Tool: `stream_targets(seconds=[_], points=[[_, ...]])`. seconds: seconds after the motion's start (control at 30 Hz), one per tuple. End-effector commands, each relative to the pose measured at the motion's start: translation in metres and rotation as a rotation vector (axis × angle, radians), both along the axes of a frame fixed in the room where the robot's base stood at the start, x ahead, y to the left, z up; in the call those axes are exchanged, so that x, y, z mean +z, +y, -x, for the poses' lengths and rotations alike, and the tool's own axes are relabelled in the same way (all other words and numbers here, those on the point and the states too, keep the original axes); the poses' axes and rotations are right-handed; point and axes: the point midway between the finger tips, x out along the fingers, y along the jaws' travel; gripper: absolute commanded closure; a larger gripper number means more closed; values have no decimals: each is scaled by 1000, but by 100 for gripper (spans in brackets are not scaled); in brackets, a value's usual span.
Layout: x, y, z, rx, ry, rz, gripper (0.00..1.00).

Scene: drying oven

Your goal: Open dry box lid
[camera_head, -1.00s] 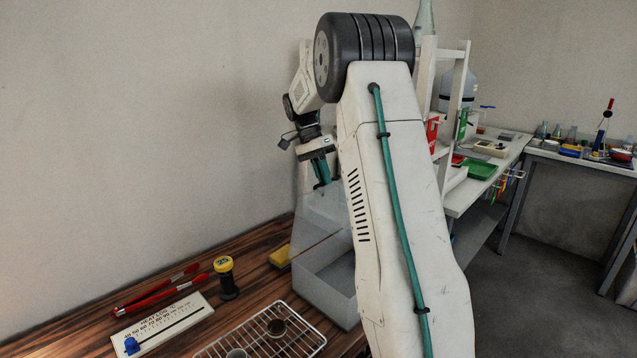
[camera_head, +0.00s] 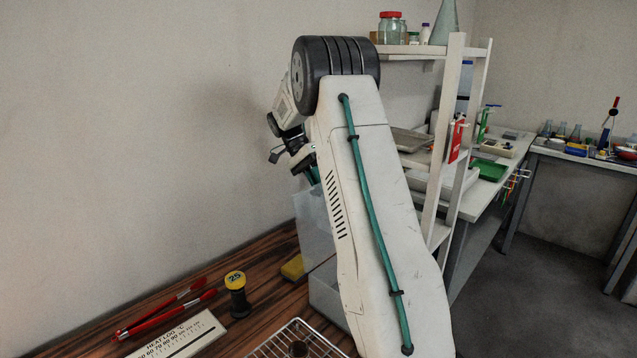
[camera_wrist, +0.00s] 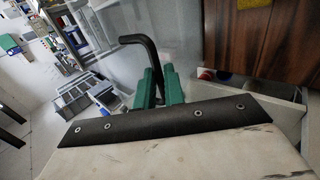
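The dry box (camera_head: 326,298) is a translucent bin on the wooden bench, partly hidden behind my arm in the head view. Its clear lid (camera_head: 314,226) stands raised, close to upright, above the box. In the wrist view, the green fingers of my gripper (camera_wrist: 160,86) are close together around a bent black handle (camera_wrist: 140,40), which runs down between them. The pale see-through panel beside them (camera_wrist: 190,35) appears to be the lid. In the head view, the fingertips (camera_head: 312,175) are at the lid's top edge and mostly hidden by my arm.
A white shelf (camera_head: 440,150) stands right of my arm.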

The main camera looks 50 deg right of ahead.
Motion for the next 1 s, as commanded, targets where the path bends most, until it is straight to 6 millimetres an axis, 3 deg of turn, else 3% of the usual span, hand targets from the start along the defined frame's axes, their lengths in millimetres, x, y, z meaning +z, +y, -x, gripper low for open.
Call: stream_targets(seconds=[0.03, 0.23, 0.3, 0.33, 1.0], points=[[-4, 3, -7, 9, -18, -3, 100], [-3, 3, -8, 10, -21, 0, 100], [-3, 3, -8, 10, -21, 0, 74], [-3, 3, -8, 9, -20, 0, 69], [0, 0, -4, 5, -15, 3, 69]])
